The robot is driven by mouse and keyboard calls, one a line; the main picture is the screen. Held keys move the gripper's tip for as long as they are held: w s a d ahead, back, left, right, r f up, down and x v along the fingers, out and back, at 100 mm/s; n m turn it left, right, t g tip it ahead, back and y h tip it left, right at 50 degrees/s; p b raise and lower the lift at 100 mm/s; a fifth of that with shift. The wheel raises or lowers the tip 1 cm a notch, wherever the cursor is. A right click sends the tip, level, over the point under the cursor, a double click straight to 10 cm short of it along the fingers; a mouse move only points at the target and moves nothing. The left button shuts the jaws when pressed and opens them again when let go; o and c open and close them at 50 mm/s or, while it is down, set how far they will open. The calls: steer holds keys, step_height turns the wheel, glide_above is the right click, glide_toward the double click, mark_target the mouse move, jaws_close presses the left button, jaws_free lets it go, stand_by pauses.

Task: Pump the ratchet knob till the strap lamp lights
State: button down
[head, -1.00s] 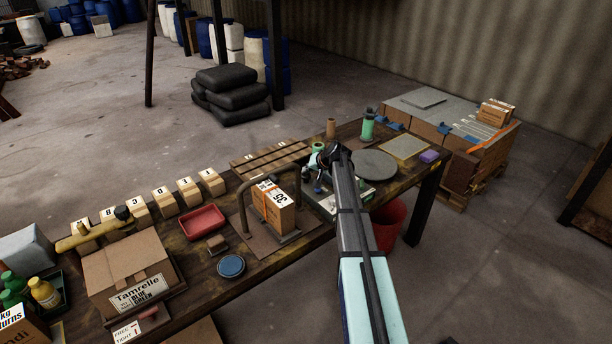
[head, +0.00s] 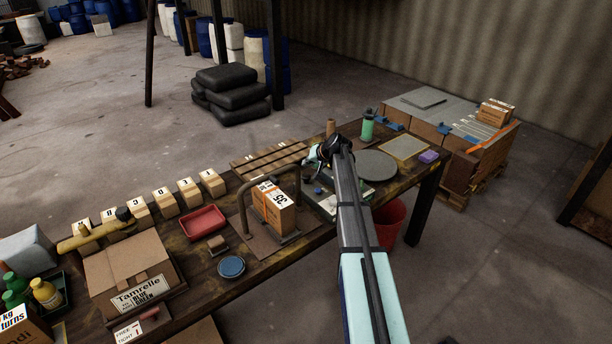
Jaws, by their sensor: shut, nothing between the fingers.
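My gripper (head: 316,160) is shut and empty. It is above the right half of the workbench, just right of the tube hoop, with my arm reaching in from the front. A small blue knob-like part (head: 318,190) shows below it, on a pale plate (head: 328,205) partly hidden by my arm; there is a visible gap between them. I cannot tell surely whether this is the ratchet knob. I cannot make out the strap lamp or whether any lamp is lit.
The tube hoop (head: 243,205) stands over a box marked 36 (head: 272,207), left of my gripper. A slatted rack (head: 268,159) lies behind. A red tray (head: 203,222) is further left.

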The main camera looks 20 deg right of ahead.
steer(key=shift+r, duration=1.15)
